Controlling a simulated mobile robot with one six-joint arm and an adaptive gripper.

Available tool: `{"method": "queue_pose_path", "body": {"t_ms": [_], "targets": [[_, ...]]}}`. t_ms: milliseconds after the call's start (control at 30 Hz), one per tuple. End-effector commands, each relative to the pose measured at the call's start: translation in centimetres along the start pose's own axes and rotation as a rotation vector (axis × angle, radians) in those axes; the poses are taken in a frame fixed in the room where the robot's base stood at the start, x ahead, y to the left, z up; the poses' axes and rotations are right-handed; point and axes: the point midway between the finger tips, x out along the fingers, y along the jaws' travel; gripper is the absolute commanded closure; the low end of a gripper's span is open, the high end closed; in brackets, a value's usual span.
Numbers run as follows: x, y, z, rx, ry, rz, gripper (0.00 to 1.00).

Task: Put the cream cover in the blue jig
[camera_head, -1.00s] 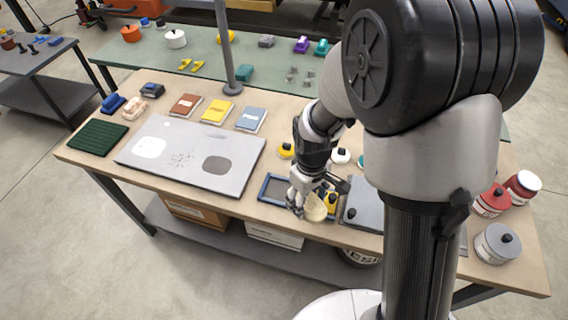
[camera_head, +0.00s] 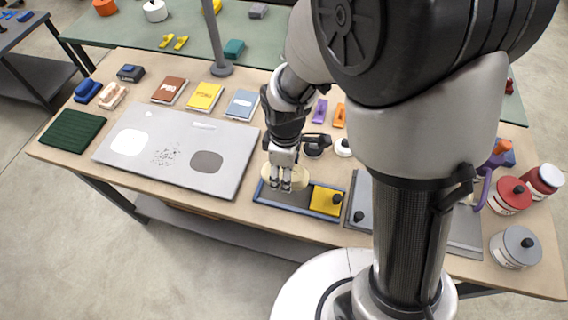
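The cream cover (camera_head: 296,174) is a pale round piece at the far left part of the blue jig, partly hidden behind my fingers. My gripper (camera_head: 281,186) points down and appears shut on the cover. The blue jig (camera_head: 267,200) is a shallow blue-rimmed tray at the table's front edge with a grey inside.
A grey panel (camera_head: 225,150) with white and dark patches lies left of the jig. A grey plate with a black knob (camera_head: 361,205) is close on its right. Red (camera_head: 510,195) and grey (camera_head: 515,247) lidded pots stand at the right. Books (camera_head: 205,97) lie behind the panel.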

Motion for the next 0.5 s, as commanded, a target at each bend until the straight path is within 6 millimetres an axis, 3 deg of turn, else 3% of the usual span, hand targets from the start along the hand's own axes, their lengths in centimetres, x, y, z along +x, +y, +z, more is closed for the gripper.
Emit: {"method": "queue_pose_path", "body": {"t_ms": [33,100,333,500], "targets": [[1.4,-0.1,0.0,0.000,-0.002,-0.002,0.69],[2.3,-0.1,0.0,0.000,-0.001,-0.002,0.69],[3.8,0.0,0.0,0.001,0.000,0.000,0.69],[6.5,-0.1,0.0,0.001,-0.001,-0.001,0.69]]}}
